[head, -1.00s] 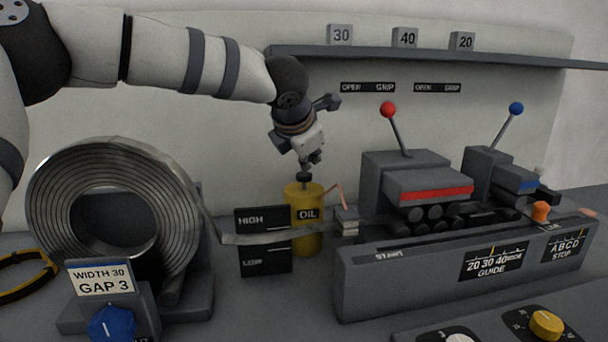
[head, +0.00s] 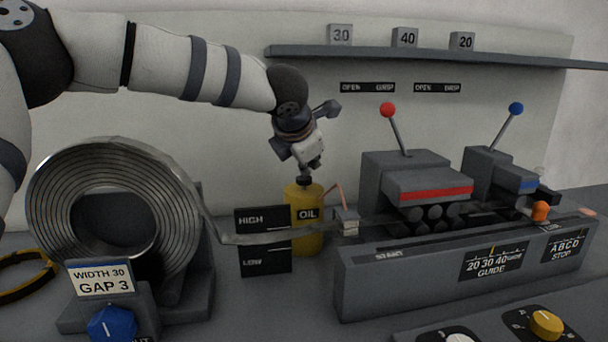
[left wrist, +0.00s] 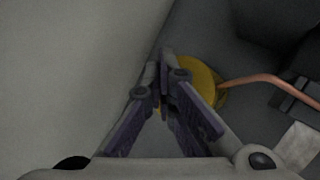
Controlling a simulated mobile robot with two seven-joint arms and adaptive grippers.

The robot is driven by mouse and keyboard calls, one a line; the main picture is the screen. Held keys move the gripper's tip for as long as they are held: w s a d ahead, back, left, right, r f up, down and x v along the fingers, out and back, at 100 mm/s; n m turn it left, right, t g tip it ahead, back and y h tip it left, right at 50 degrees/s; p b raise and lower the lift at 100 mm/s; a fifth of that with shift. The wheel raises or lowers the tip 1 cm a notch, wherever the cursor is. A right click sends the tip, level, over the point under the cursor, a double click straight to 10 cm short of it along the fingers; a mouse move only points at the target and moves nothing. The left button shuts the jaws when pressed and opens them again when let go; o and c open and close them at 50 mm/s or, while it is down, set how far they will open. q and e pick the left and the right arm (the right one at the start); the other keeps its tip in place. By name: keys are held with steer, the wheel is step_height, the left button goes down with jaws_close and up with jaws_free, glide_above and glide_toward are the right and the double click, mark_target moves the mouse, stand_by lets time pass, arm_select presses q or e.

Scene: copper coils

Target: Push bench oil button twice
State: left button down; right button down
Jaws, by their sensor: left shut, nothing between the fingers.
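The yellow oil can (head: 303,238), labelled OIL, stands upright on the bench behind the HIGH/LOW plate, with a small dark button (head: 304,181) on top. My left gripper (head: 305,173) points down over the button with its fingers shut and empty. Its tips are at or just above the button; I cannot tell whether they touch. In the left wrist view the shut fingertips (left wrist: 167,58) lie over the left side of the yellow can top (left wrist: 207,76), and the fingers hide the button. My right gripper is not in view.
A copper spout (head: 337,196) sticks out from the can's right side. The metal strip coil (head: 177,225) stands at left, its strip passing in front of the can. A machine with a red lever (head: 388,110) and a blue lever (head: 516,109) stands at right. A shelf (head: 430,56) runs above.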

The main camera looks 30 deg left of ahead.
mark_target(308, 178)
arm_select(q)
steer(key=shift+f, duration=0.45)
stand_by(0.4)
steer(key=shift+r, duration=1.4)
steer(key=shift+r, duration=2.5)
